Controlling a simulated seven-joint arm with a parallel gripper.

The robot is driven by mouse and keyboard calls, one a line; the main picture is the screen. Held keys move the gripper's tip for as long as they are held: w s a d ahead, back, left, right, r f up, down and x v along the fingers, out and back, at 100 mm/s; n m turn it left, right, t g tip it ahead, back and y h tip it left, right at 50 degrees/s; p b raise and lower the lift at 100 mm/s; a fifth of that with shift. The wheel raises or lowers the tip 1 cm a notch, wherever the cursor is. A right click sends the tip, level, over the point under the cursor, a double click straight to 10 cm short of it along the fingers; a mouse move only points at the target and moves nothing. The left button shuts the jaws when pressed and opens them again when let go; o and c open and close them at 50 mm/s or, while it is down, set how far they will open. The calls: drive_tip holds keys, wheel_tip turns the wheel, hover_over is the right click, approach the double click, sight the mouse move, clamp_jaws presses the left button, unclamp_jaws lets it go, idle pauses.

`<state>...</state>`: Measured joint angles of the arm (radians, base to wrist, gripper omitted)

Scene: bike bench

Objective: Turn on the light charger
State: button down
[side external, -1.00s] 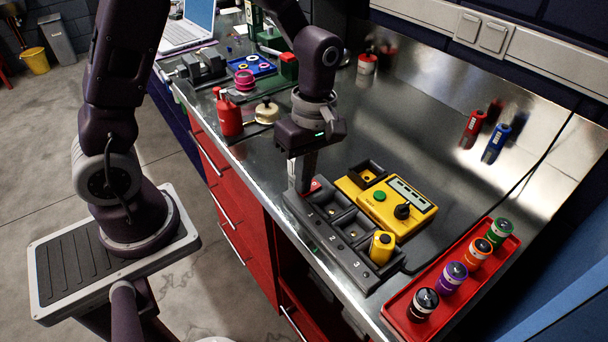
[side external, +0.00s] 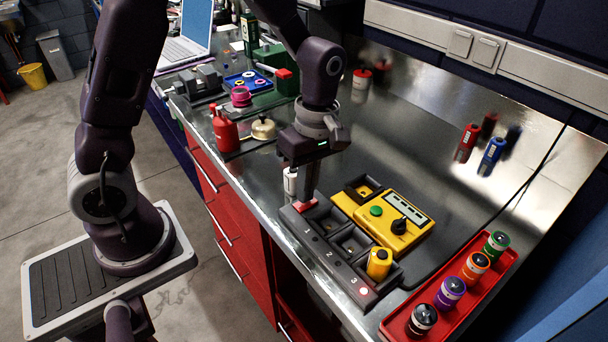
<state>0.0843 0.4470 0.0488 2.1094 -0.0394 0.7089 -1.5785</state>
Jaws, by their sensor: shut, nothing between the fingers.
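A dark grey charger (side external: 331,261) with open bays numbered 1, 2 and 3 lies along the bench's front edge. A red rocker switch (side external: 305,206) sits at its far left end. A small indicator (side external: 364,291) at its near end glows pinkish white. A yellow cylindrical light or battery (side external: 379,263) stands in bay 3; bays 1 and 2 look empty. My gripper (side external: 306,197) is shut and points down, its tips at or just above the red switch. The fingers partly hide the switch, so contact and its tilt cannot be told.
A yellow unit (side external: 390,225) with a green button and black knob lies right of the charger. A red tray (side external: 460,331) holds several coloured cylinders at the near right. A red bottle (side external: 225,131) and vise (side external: 202,82) stand farther left. The bench behind the yellow unit is clear.

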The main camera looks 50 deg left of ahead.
sight(299, 206)
wheel_tip(299, 206, up, 14)
drive_tip(key=s, duration=0.1)
drive_tip(key=shift+s+f, duration=0.25)
drive_tip(key=shift+s, duration=0.1)
drive_tip(key=s+r+m+t, duration=0.1)
drive_tip(key=s+m+t, duration=0.2)
drive_tip(key=s+m, duration=0.3)
drive_tip(key=s+a+r+m+t, duration=0.1)
drive_tip(key=s+r+m+t, duration=0.1)
drive_tip(key=s+m+t, duration=0.2)
drive_tip(key=s+m, duration=0.3)
drive_tip(key=m, duration=0.5)
drive_tip(key=shift+s+a+r, duration=0.15)
drive_tip(key=shift+a+r, duration=0.1)
drive_tip(key=shift+a, duration=0.05)
